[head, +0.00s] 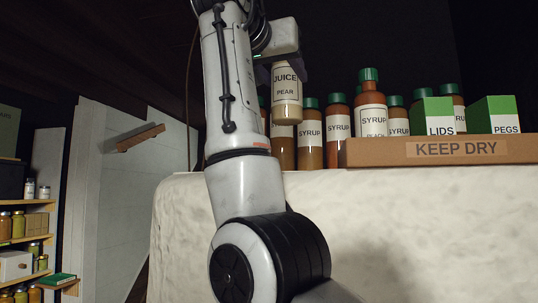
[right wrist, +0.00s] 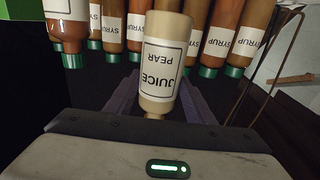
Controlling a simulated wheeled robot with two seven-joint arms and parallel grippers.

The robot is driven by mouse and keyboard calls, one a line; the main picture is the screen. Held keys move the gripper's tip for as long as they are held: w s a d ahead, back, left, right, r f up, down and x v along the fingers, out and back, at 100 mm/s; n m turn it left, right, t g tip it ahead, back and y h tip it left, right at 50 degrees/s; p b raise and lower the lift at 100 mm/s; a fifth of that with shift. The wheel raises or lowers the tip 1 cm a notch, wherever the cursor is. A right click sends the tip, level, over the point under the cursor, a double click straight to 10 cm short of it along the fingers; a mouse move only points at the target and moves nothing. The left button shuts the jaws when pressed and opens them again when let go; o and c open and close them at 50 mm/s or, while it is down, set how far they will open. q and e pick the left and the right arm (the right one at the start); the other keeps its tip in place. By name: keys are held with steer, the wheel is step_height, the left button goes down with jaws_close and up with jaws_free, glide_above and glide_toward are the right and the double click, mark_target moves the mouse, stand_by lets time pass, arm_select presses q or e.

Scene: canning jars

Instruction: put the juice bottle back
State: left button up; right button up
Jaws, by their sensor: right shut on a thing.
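The juice bottle (head: 286,97), with a white JUICE PEAR label and pale tan contents, hangs upright below my right gripper (head: 285,62) in the head view. The gripper is shut on its top end. Its base appears higher than the bases of the syrup bottles behind. In the right wrist view the juice bottle (right wrist: 164,62) shows upside down between the fingers of my right gripper (right wrist: 155,105), and its cap is mostly hidden. My left gripper is not in view.
Several green-capped syrup bottles (head: 310,135) stand in a row behind the juice bottle. A KEEP DRY cardboard box (head: 370,152) to the right holds green LIDS (head: 433,116) and PEGS (head: 494,115) boxes. Shelves with jars (head: 18,225) stand far left.

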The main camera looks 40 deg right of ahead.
mark_target(285, 119)
steer(key=f, duration=0.5)
steer(key=shift+s, duration=0.25)
steer(key=shift+w+f, duration=0.1)
steer(key=shift+f, duration=2.2)
steer(key=o, duration=1.2)
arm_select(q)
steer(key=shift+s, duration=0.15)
arm_select(e)
steer(key=shift+o, duration=0.2)
